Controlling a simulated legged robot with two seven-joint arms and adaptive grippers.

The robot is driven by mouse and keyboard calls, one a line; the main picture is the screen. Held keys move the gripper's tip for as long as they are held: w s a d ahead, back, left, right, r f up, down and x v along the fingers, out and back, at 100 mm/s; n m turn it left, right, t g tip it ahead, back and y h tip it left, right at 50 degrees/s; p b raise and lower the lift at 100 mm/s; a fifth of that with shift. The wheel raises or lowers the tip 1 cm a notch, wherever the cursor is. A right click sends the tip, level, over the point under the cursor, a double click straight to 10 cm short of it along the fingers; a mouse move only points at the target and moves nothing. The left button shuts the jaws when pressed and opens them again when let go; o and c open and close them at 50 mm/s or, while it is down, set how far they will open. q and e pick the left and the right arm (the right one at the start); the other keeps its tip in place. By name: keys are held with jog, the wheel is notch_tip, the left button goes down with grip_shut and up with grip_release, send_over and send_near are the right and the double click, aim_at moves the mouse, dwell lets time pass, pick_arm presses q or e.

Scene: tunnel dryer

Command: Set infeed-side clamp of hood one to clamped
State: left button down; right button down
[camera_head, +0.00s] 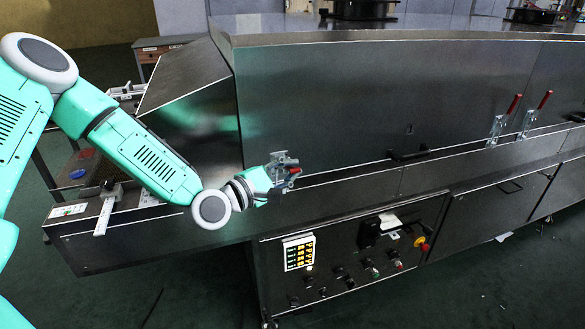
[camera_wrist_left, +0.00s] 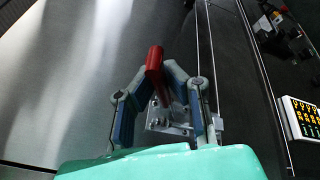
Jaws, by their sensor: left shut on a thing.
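The infeed-side clamp (camera_wrist_left: 165,118) of hood one is a small metal toggle clamp with a red handle. My left gripper (camera_head: 291,172) is at it, on the front of the machine near the lower edge of the hood (camera_head: 320,100). In the left wrist view the fingers of my left gripper (camera_wrist_left: 158,72) are shut on the red handle (camera_wrist_left: 155,62). In the head view the gripper covers most of the clamp, and only a bit of red shows. I cannot tell the clamp's exact position. My right gripper is not in view.
Two more clamps with raised red handles (camera_head: 515,103) (camera_head: 545,99) stand further right along the same seam. A black hood handle (camera_head: 408,154) sits between. Below are a control panel with a lit keypad (camera_head: 299,252) and a red knob (camera_head: 421,243). The infeed conveyor end (camera_head: 75,210) is at left.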

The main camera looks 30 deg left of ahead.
pick_arm(q)
jog(key=r+n, duration=0.1)
jog(key=w+a+r+n+g+p, duration=0.1)
jog(key=shift+a+r+n, duration=0.15)
jog(key=shift+r+n, duration=0.1)
jog(key=shift+n, duration=0.05)
jog(key=shift+w+a+r+n+g+p, duration=0.3)
jog(key=shift+w+a+r+n+p, duration=0.1)
jog(key=shift+n, duration=0.3)
jog(key=a+n, duration=0.1)
jog(key=w+r+n+g, duration=0.1)
jog(key=shift+w+a+n+b, duration=0.2)
jog(key=shift+a+n+b, duration=0.1)
jog(key=shift+a, duration=0.05)
jog(key=shift+w+a+n+g+h, duration=0.3)
jog(key=shift+n+g+h, duration=0.1)
jog(key=shift+g, duration=0.1)
jog(key=shift+s, duration=0.1)
jog(key=c, duration=1.6)
grip_release()
jog(key=shift+o, duration=0.2)
jog(key=shift+s+a+r, duration=0.1)
